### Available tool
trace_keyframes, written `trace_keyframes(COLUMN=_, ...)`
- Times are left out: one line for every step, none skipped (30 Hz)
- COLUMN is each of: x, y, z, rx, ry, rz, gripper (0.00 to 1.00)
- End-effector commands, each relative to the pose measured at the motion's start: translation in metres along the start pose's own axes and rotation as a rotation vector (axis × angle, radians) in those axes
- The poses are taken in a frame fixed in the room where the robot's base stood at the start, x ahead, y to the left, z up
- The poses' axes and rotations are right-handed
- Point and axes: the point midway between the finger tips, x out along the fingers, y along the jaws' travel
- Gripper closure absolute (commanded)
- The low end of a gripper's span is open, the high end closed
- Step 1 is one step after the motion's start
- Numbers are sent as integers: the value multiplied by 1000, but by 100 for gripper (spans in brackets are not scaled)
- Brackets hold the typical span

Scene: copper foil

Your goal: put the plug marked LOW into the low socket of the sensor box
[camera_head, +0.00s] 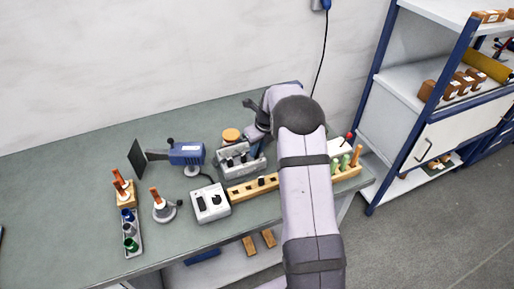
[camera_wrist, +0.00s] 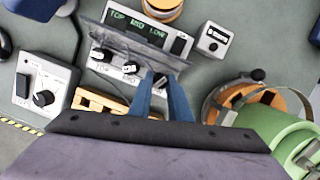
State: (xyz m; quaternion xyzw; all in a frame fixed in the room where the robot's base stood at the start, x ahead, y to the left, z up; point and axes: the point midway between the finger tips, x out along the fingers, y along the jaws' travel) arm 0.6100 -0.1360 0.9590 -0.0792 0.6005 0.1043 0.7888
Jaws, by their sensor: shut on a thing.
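The grey sensor box (camera_wrist: 178,27) shows at the top of the wrist view, with a lit display reading TOP, MID and LOW. Dark and white plugs (camera_wrist: 98,55) stand along its near side, and another (camera_wrist: 130,67) stands at the middle. My gripper (camera_wrist: 161,76) has its two blue fingers shut on a small plug (camera_wrist: 160,81) at the right end of this row, below the LOW label. The plug's marking is not readable, and I cannot tell how deep it sits. In the head view the sensor box (camera_head: 240,174) stands left of my arm, which hides part of the area.
A wooden rack (camera_head: 240,193) lies in front of the box. A grey box with a knob (camera_head: 211,204) stands to its left, and a blue device (camera_head: 186,152) behind that. Green and orange pegs (camera_head: 345,161) stand at the right.

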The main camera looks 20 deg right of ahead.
Motion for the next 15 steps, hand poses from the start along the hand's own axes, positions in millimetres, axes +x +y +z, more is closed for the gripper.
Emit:
trace_keyframes(x=1, y=0, z=0, rx=0, ry=0, rz=0, gripper=100)
trace_keyframes(x=1, y=0, z=0, rx=0, ry=0, rz=0, gripper=100)
trace_keyframes(x=1, y=0, z=0, rx=0, ry=0, rz=0, gripper=100)
trace_keyframes(x=1, y=0, z=0, rx=0, ry=0, rz=0, gripper=100)
trace_keyframes(x=1, y=0, z=0, rx=0, ry=0, rz=0, gripper=100)
trace_keyframes(x=1, y=0, z=0, rx=0, ry=0, rz=0, gripper=100)
trace_keyframes(x=1, y=0, z=0, rx=0, ry=0, rz=0, gripper=100)
trace_keyframes(x=1, y=0, z=0, rx=0, ry=0, rz=0, gripper=100)
trace_keyframes(x=1, y=0, z=0, rx=0, ry=0, rz=0, gripper=100)
trace_keyframes(x=1, y=0, z=0, rx=0, ry=0, rz=0, gripper=100)
trace_keyframes(x=1, y=0, z=0, rx=0, ry=0, rz=0, gripper=100)
trace_keyframes(x=1, y=0, z=0, rx=0, ry=0, rz=0, gripper=100)
trace_keyframes(x=1, y=0, z=0, rx=0, ry=0, rz=0, gripper=100)
trace_keyframes(x=1, y=0, z=0, rx=0, ry=0, rz=0, gripper=78)
trace_keyframes(x=1, y=0, z=0, rx=0, ry=0, rz=0, gripper=69)
